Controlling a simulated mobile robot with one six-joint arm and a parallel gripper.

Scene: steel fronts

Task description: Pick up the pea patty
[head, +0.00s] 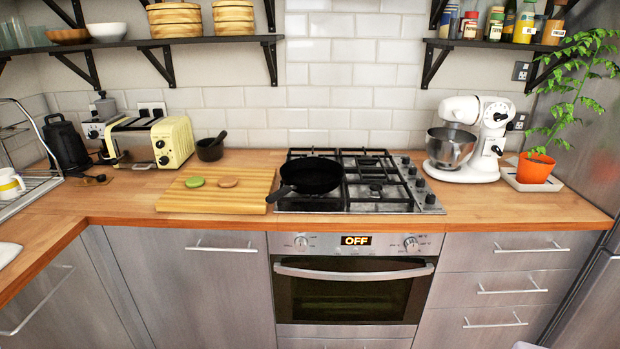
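A small round green patty (195,182), which looks like the pea patty, lies flat on the wooden cutting board (190,203). A tan-brown patty (228,182) lies just to its right on the same board, apart from it. The board rests on the wooden counter left of the stove. My gripper is not in the head view.
A black frying pan (311,176) sits on the left of the gas hob (385,192), its handle reaching over the board's right edge. A dark mortar (210,149) and a yellow toaster (150,141) stand behind the board. A white stand mixer (487,145) is right of the hob.

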